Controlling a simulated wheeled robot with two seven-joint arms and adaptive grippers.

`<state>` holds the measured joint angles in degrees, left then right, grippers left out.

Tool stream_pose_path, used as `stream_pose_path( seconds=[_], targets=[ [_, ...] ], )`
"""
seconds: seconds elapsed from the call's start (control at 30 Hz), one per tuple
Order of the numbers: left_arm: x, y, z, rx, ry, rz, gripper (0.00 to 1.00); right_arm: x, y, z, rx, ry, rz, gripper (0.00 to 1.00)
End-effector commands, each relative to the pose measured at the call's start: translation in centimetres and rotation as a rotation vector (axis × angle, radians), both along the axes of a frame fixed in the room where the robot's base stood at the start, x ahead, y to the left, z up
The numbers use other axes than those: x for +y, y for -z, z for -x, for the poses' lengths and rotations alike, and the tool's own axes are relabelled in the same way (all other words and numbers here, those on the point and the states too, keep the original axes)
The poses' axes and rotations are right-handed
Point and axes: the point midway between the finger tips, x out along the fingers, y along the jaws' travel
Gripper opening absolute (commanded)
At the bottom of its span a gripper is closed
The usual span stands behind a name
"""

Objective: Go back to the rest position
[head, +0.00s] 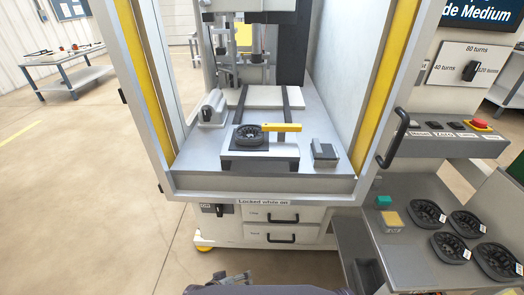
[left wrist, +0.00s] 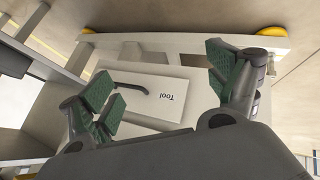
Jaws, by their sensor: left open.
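My left gripper (head: 236,279) is low in the head view, in front of the machine cabinet, with only its top part showing. In the left wrist view its two green-padded fingers (left wrist: 163,90) stand wide apart with nothing between them. Beyond them is a pale drawer front marked "Tool" (left wrist: 170,98) with a dark handle. My right gripper is not in view. A black round part (head: 249,138) lies on the machine's fixture, with a yellow bar (head: 282,127) to its right.
The machine's frame has a yellow-striped post (head: 147,75) on each side. Two drawers (head: 283,216) with dark handles are below the machine deck. A side shelf (head: 408,267) at right holds several black round parts. Open floor (head: 80,200) is at left.

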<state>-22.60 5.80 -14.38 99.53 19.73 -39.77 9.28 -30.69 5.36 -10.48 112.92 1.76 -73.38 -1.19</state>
Motion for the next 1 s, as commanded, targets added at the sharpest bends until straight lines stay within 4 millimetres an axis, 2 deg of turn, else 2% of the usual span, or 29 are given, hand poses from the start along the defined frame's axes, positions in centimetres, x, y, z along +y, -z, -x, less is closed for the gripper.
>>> stream_pose_path(
  seconds=[0.5,0.8,1.0],
  targets=[
    [4.2,0.4,5.8,0.231,0.272,-0.304,0.89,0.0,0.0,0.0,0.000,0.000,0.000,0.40],
    [7.0,-0.8,7.8,0.318,0.294,-0.408,0.89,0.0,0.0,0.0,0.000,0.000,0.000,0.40],
    [8.5,-2.0,8.6,0.311,0.270,-0.443,0.89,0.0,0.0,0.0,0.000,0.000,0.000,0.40]
  ],
)
